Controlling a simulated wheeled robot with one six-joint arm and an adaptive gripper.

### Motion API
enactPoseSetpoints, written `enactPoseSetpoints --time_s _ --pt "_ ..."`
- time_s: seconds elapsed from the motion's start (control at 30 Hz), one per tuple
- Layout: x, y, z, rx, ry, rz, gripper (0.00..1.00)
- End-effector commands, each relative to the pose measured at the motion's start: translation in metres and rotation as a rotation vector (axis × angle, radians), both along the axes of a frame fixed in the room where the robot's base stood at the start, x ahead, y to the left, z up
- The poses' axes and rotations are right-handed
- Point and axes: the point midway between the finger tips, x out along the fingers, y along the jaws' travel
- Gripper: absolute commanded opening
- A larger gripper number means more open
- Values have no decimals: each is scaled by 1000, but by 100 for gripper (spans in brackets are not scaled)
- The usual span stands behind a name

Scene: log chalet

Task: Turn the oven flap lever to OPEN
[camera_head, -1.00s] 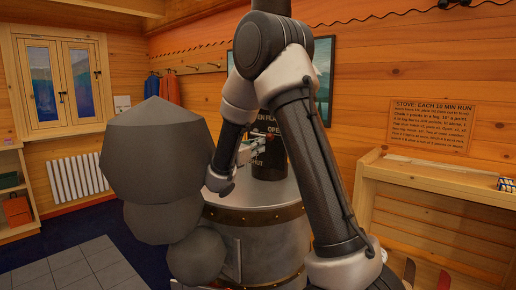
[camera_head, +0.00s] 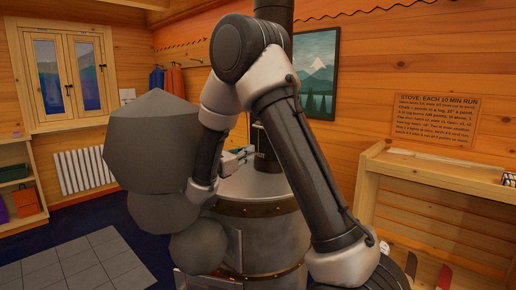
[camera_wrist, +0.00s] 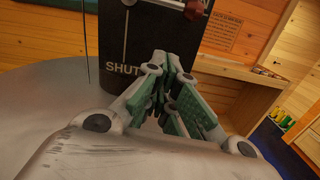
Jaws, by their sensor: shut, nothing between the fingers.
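The oven flap lever (camera_wrist: 170,4) shows at the top edge of the wrist view as a short metal bar ending in a dark red knob (camera_wrist: 194,9). Its upper part is cut off there. It is on the dark flue pipe (camera_wrist: 122,40), which carries a white "SHUT" label (camera_wrist: 122,69) at lower left. The OPEN label is out of sight. My gripper (camera_wrist: 176,72) has green-padded fingers that are closed together and empty. They are in front of the pipe, below the knob in the picture, with a gap to it. In the head view my gripper (camera_head: 242,155) is beside the pipe, and my arm hides the lever.
The round grey stove (camera_head: 255,235) stands under the pipe, its flat top below my gripper. A wooden shelf unit (camera_head: 425,165) is at right, beneath a stove notice (camera_head: 437,120). A radiator (camera_head: 83,170) and window (camera_head: 68,75) are at left. Floor at front left is clear.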

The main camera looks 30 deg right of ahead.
Motion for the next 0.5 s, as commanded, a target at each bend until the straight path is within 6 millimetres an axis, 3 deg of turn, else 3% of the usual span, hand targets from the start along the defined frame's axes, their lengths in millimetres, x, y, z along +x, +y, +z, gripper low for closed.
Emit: enactPoseSetpoints --time_s 0.2,0.5 --pt "-11 32 -1 0 0 3 0" --pt "-14 40 -2 -1 0 0 0"
